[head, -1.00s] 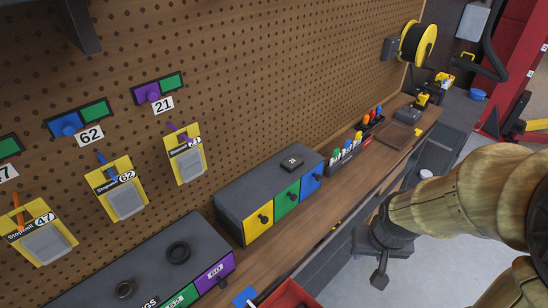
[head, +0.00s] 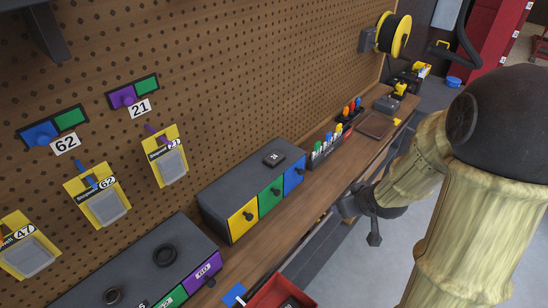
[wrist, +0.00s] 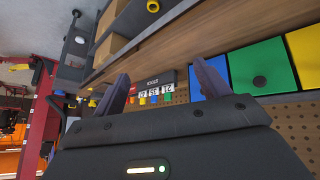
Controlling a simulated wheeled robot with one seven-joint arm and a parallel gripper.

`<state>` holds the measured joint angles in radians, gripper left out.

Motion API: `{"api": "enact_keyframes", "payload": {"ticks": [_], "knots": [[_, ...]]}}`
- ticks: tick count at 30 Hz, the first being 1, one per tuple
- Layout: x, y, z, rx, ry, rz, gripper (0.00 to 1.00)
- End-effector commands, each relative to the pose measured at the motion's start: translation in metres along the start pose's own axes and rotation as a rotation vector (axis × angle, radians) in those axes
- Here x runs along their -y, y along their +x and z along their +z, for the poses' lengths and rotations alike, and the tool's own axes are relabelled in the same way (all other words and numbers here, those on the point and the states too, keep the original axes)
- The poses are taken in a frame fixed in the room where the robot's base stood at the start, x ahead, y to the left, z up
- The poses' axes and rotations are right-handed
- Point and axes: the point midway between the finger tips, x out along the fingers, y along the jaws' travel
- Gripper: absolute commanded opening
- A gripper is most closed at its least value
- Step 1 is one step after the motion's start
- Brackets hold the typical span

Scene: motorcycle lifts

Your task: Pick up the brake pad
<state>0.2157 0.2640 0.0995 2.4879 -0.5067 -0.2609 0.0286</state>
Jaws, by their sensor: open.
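No part is plainly marked as the brake pad. Several yellow Stopwell packets with grey pad-like inserts hang on the pegboard at left in the head view: the 21 packet (head: 166,157), the 62 packet (head: 98,196) and the 47 packet (head: 28,248). A small dark block with a white number (head: 274,159) lies on the grey drawer cabinet (head: 222,190). My gripper (head: 366,212) is beside the workbench's front edge, right of the cabinet and apart from all of these. In the wrist view my gripper (wrist: 162,90) is open, with nothing between its fingers.
The wooden workbench (head: 325,187) runs along the pegboard (head: 250,70). A second cabinet (head: 135,262) bears dark rings. A marker rack (head: 325,150), brown tray (head: 376,125) and yellow reel (head: 394,35) are farther back. A red bin (head: 280,294) is at the front.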

Motion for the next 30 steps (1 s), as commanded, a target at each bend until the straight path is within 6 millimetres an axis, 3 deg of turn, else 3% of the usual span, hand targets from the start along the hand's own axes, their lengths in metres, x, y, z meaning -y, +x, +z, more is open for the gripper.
{"api": "enact_keyframes", "payload": {"ticks": [3, 7, 15, 21, 30], "knots": [[0.0, 0.019, -0.021, -0.151, -0.083, -0.083, 0.75], [0.011, 0.028, -0.042, -0.341, -0.154, -0.212, 0.75], [0.04, 0.007, -0.066, -0.723, -0.189, -0.509, 0.75], [0.046, -0.006, -0.069, -0.82, -0.185, -0.587, 0.75], [0.047, -0.004, -0.07, -0.818, -0.187, -0.586, 0.75]]}}
